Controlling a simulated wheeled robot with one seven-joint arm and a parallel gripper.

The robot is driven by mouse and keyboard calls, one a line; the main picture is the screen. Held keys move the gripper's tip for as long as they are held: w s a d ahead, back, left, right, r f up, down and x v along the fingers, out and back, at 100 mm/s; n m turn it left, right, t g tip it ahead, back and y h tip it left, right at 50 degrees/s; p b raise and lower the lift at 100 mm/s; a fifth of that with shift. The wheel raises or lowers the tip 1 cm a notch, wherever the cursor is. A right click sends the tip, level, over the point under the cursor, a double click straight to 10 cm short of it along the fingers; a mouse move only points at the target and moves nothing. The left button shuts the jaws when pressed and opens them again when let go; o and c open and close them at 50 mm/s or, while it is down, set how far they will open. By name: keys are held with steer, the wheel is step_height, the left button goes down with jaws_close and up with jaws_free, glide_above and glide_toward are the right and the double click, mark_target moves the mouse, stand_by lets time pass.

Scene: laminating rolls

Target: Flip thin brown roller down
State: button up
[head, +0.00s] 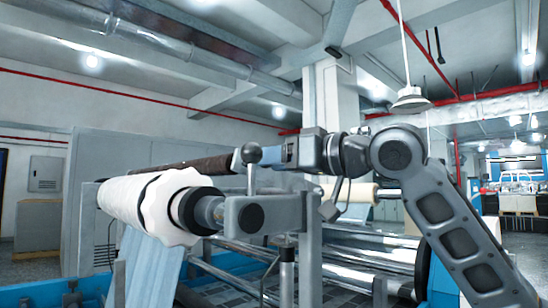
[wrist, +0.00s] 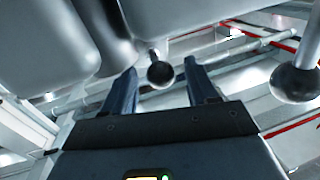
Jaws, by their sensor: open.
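The thin brown roller (head: 200,165) lies nearly level behind the thick white roll, its right end near a lever with a grey ball knob (head: 250,153). My gripper (head: 264,155) reaches in from the right, its tips at or close beside this knob. In the wrist view my gripper (wrist: 163,78) is open, with one dark finger on each side of a dark ball knob (wrist: 160,74). Gaps show on both sides of the knob, so the fingers look apart from it. The roller cannot be clearly made out in the wrist view.
The white roll (head: 125,196) and its grey bracket (head: 262,214) stand left of and below my gripper. A second ball knob (wrist: 296,82) is at the right of the wrist view. Shiny metal rollers (head: 360,250) lie lower in the machine.

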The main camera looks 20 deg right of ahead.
jaws_close()
stand_by(0.6)
